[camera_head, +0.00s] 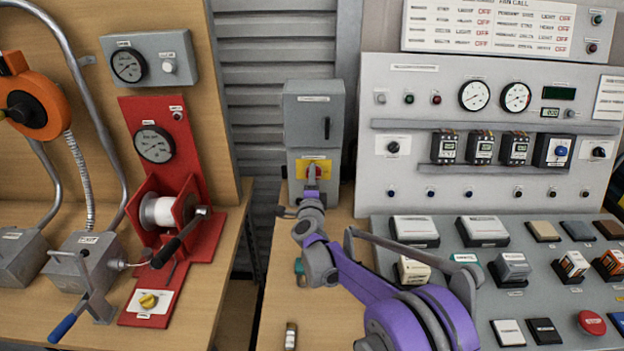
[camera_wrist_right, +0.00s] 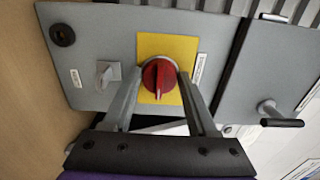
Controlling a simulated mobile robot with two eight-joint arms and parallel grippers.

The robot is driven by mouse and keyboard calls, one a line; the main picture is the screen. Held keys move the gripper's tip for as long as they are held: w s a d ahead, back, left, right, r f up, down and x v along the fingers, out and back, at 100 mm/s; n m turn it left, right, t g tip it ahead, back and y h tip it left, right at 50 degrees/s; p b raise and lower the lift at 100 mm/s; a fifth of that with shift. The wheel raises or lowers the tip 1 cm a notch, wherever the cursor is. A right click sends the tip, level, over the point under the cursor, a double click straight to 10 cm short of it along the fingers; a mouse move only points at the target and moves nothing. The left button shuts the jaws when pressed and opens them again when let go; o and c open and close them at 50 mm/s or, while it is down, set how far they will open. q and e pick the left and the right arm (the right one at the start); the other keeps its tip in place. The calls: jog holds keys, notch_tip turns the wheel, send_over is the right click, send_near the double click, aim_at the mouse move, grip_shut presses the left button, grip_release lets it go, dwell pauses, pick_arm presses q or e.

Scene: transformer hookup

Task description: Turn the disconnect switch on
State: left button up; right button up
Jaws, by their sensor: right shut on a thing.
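The disconnect switch is a red rotary knob (camera_wrist_right: 160,78) on a yellow plate (camera_wrist_right: 166,44), on the front of a grey box. In the head view the yellow plate (camera_head: 301,168) shows low on the grey cabinet (camera_head: 312,120), and my gripper partly covers the knob. My right gripper (camera_head: 313,185) reaches up to the knob. In the right wrist view its two fingers (camera_wrist_right: 160,84) lie on either side of the knob, shut on it. The knob's grip ridge runs roughly along the fingers' direction. My left gripper is not in view.
A small grey toggle (camera_wrist_right: 107,74) sits beside the yellow plate in the wrist view. A control console (camera_head: 470,235) with several buttons is at right. A red winch stand (camera_head: 190,215) is on the left bench. A small cylinder (camera_head: 291,336) stands on the wooden bench.

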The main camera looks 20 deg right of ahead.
jog(key=o, duration=1.4)
jog(key=shift+c, duration=0.2)
jog(key=shift+s, duration=0.1)
jog(key=v, duration=1)
jog(key=shift+s, duration=0.3)
jog(key=shift+a, duration=0.1)
